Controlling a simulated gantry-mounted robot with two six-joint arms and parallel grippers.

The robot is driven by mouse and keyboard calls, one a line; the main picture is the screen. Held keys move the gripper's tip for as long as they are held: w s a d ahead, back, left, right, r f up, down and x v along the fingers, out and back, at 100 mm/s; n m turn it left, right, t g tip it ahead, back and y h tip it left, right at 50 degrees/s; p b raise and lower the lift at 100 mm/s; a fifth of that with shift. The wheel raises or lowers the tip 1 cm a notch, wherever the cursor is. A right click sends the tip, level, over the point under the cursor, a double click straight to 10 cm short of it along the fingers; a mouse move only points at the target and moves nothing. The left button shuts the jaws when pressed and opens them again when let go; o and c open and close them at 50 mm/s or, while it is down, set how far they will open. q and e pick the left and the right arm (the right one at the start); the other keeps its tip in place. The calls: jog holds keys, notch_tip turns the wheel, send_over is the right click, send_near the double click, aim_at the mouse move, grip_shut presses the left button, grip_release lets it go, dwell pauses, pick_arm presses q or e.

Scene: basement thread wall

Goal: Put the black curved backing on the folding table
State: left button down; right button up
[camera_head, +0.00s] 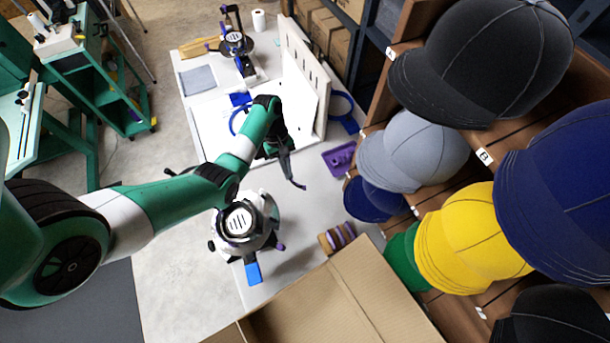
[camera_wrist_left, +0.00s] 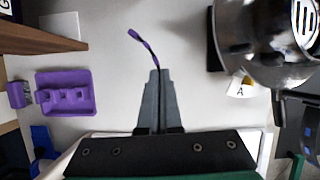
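My left gripper (camera_head: 284,152) hangs over the folding table (camera_head: 302,225), its fingers pointing down. In the left wrist view its fingers (camera_wrist_left: 158,92) are together on a thin dark curved strip with a purple tint (camera_wrist_left: 147,46), which sticks out past the fingertips. I take this strip to be the black curved backing, seen edge-on; in the head view the dark strip (camera_head: 297,181) hangs below the gripper. Its lower end seems above the grey tabletop, but I cannot tell the gap. My right gripper is in neither view.
A purple tray (camera_head: 340,158) lies right of the gripper. A white machine with a round vented top (camera_head: 240,220) stands to the left. A white slotted panel (camera_head: 306,75) rises behind. Bare tabletop lies between.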

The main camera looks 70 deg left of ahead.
pick_arm(q)
notch_tip(320, 180, down, 3)
jog(key=a+b, duration=0.1)
jog(key=b, duration=0.5)
send_over(293, 193)
jog(key=a, duration=0.2)
jog(key=shift+m, duration=0.3)
notch_tip(293, 193, down, 6)
jog(key=shift+s+d+f, duration=0.1)
jog(key=shift+f, duration=0.1)
jog(key=shift+f+b, duration=1.25)
jog(key=shift+f, duration=0.75)
jog(key=c, duration=1.1)
grip_release()
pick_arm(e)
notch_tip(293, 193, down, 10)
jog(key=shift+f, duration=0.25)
